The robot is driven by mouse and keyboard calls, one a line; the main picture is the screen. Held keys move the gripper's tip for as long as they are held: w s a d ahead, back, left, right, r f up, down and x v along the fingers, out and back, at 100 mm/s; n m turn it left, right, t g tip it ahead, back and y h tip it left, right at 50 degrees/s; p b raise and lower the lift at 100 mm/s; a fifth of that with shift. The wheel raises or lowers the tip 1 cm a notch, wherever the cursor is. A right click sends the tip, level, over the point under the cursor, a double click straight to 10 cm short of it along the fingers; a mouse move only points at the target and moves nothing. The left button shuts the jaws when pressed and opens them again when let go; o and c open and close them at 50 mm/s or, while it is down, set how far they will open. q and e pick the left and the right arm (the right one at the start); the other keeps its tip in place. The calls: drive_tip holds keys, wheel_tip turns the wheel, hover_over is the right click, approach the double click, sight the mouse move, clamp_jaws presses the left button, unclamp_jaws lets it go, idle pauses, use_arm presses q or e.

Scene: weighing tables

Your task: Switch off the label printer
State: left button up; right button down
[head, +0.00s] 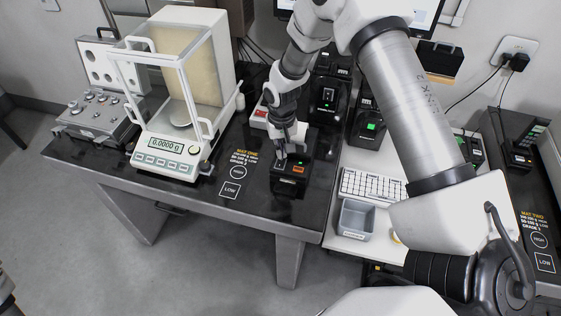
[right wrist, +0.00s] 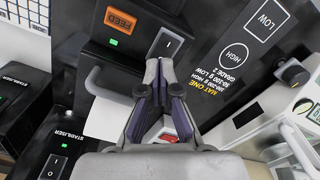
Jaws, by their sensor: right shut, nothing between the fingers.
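The label printer (head: 291,177) is a black box with an orange button, near the front edge of the dark table. In the right wrist view it (right wrist: 146,17) shows an orange FEED button (right wrist: 120,20), a lit green light (right wrist: 113,42) and a rocker switch (right wrist: 166,44) marked with a line. White label paper (right wrist: 107,105) hangs from it. My right gripper (head: 283,158) is shut and empty, over the printer. In the right wrist view its fingertips (right wrist: 158,66) are close by the rocker switch; contact cannot be told. My left gripper is not clearly in view.
A glass-sided balance (head: 172,147) reading 0.0000 g stands left of the printer, beside printed mat marks. Black stabiliser boxes (right wrist: 55,150) with their own switches stand close by. A keyboard (head: 372,186) and grey bin (head: 355,219) are on the white table to the right.

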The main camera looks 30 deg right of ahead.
drive_tip(key=shift+f+b, duration=0.45)
drive_tip(key=shift+f, duration=0.5)
idle(0.3)
drive_tip(key=shift+r, duration=0.1)
wheel_tip(320, 180, up, 2)
drive_tip(key=shift+r+p, duration=0.1)
drive_tip(key=shift+p, duration=1)
wheel_tip(320, 180, up, 2)
drive_tip(key=shift+r+p, duration=0.25)
drive_tip(key=shift+p, duration=0.75)
wheel_tip(320, 180, up, 2)
drive_tip(key=shift+r+p, duration=0.15)
drive_tip(key=shift+p, duration=0.85)
